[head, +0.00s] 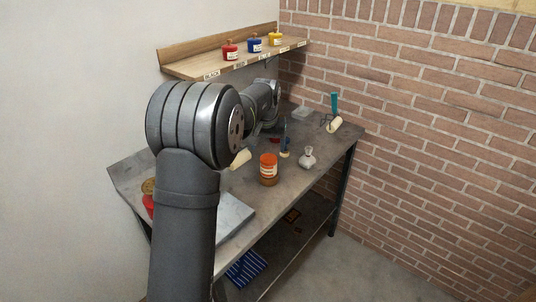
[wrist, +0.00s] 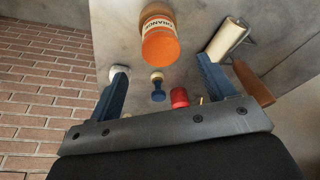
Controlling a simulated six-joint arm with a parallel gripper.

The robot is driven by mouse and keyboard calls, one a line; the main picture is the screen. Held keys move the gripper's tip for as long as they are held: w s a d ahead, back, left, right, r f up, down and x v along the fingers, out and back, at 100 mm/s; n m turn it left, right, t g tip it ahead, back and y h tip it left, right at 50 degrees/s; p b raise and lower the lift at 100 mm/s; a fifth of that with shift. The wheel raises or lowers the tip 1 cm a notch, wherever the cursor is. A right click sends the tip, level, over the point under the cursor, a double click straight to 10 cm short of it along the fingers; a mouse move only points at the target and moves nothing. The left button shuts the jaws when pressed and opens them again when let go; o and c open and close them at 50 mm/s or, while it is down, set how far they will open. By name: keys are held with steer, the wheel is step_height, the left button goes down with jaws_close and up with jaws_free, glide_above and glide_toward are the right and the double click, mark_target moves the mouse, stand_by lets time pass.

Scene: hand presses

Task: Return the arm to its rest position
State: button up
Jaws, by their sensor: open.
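My arm crosses the middle of the head view, reaching over the grey workbench (head: 215,205). In the wrist view my gripper (wrist: 161,72) has its two blue fingers wide apart, with nothing held. A small blue piece with a pale round top (wrist: 157,90) shows between the fingers, apart from both. An orange-labelled jar (wrist: 158,42) shows beyond the fingertips; it also stands upright on the bench in the head view (head: 268,170). In the head view the far end of my arm hides most of the gripper.
A pale roller (head: 240,159) lies left of the jar, and a whitish flask (head: 307,158) stands right of it. Another roller (head: 334,125) is near the far corner. Red (head: 230,52), blue (head: 255,46) and yellow (head: 275,40) pots stand on the wall shelf (head: 190,70). A brick wall bounds the right.

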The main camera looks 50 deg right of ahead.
mark_target(268, 158)
steer(key=shift+s+a+r, duration=0.1)
steer(key=shift+a+r, duration=0.05)
steer(key=shift+r, duration=0.5)
steer(key=x, duration=1.2)
steer(key=shift+f, duration=0.2)
steer(key=shift+v, duration=1.15)
steer(key=shift+d+r, duration=0.2)
steer(key=shift+r, duration=0.65)
